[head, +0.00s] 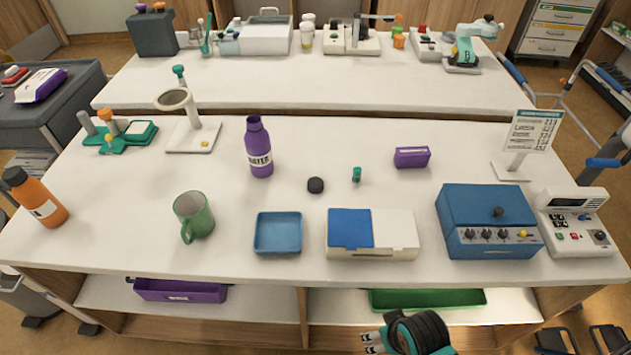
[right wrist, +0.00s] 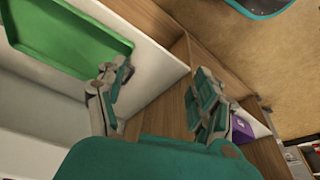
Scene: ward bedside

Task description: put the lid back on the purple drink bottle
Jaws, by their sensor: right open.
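The purple drink bottle (head: 259,148) stands upright on the front table, left of the middle, with no lid on its neck. A small dark round lid (head: 315,185) lies on the table just right of the bottle and apart from it. My right gripper (head: 372,341) is low in front of the table, below the tabletop edge. In the right wrist view its fingers (right wrist: 160,90) are spread apart with nothing between them. My left gripper is not in view.
Near the lid are a small teal-green item (head: 356,175), a blue tray (head: 278,233), a green mug (head: 194,215) and a blue-and-white box (head: 372,234). A blue device (head: 487,222) stands at right. A green tray (right wrist: 75,35) is on the shelf below.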

